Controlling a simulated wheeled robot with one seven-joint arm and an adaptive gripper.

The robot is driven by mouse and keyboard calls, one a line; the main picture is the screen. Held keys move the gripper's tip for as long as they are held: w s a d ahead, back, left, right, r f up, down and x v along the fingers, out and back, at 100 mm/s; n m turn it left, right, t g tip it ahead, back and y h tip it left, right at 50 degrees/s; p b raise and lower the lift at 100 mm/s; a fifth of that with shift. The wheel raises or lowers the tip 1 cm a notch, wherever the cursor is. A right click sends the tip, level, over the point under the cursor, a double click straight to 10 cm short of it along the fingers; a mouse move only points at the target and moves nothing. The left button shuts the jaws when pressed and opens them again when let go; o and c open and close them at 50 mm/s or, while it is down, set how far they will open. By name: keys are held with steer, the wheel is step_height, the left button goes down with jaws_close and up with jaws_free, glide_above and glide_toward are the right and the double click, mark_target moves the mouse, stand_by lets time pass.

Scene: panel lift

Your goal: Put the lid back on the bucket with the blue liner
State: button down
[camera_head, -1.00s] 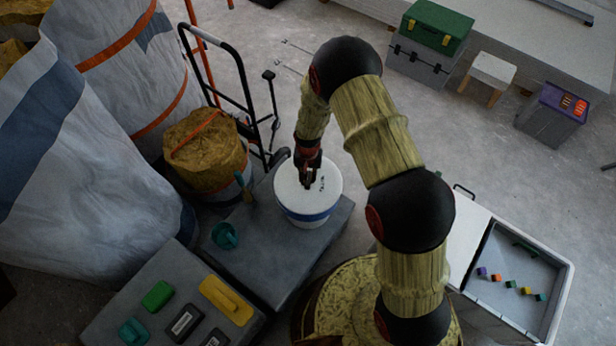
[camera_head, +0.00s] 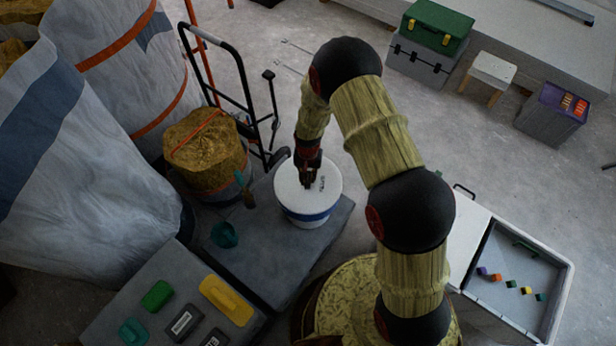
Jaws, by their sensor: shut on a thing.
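A white round bucket (camera_head: 310,218) with a blue band below its top stands on a grey platform. A white disc-shaped lid (camera_head: 292,199) lies level over the bucket's top, with small dark marks on its right side. I cannot tell whether its rim is fully seated. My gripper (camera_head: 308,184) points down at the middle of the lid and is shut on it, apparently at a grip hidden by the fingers. The inside of the bucket is hidden.
The grey platform (camera_head: 270,255) has a teal cup (camera_head: 224,235) left of the bucket. A rock-filled sack (camera_head: 205,155) and black hand truck (camera_head: 235,90) stand behind. A front-left grey block (camera_head: 150,325) holds colored blocks. An open white bin (camera_head: 510,270) is at right.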

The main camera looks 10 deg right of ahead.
stand_by(0.4)
steer(key=c, duration=1.7)
jaws_free()
steer(key=o, duration=0.3)
steer(key=shift+o, duration=1.2)
steer(key=shift+r+p, duration=2.25)
steer(key=shift+r, duration=1.25)
steer(key=shift+c, duration=1.2)
